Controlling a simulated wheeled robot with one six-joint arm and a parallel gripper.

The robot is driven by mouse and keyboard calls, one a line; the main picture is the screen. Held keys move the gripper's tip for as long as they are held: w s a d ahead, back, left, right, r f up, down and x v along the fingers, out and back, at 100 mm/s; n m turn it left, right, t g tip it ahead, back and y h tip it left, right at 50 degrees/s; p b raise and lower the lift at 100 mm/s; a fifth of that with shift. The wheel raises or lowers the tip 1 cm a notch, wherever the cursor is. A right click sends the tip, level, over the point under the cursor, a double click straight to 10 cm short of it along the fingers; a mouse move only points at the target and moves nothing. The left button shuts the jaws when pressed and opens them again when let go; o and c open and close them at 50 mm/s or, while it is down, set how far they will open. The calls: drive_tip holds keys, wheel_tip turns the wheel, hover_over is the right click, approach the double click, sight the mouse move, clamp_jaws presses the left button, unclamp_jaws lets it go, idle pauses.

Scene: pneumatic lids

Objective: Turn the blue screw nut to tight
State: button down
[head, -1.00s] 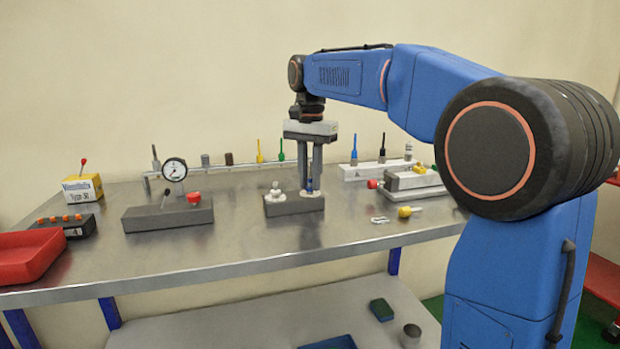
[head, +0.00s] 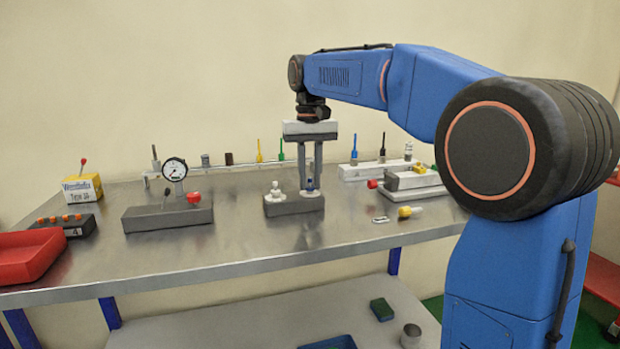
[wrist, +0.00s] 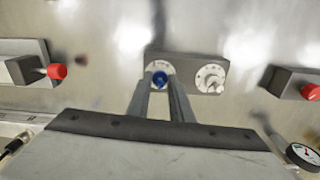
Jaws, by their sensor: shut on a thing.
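The blue screw nut (wrist: 160,79) sits on a round white base at one end of a dark grey block (head: 285,207). In the head view the nut (head: 310,184) shows as a small blue spot between my finger ends. My gripper (head: 311,187) points straight down over it and is shut on the nut, one finger on each side. In the wrist view the two fingers (wrist: 160,88) reach up to the nut. A second white fitting (head: 275,190) stands on the same block, to the left in the head view. The nut's marks are too small to read.
A block with a red knob (head: 373,184) is to the right, near a yellow-handled piece (head: 405,212). Bare metal table (head: 250,240) lies in front.

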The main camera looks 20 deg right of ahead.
drive_tip(key=n, duration=0.5)
drive_tip(key=shift+n, duration=2.4)
drive_tip(key=c, duration=1.6)
unclamp_jaws()
wheel_tip(320, 180, up, 17)
drive_tip(key=shift+r, duration=0.2)
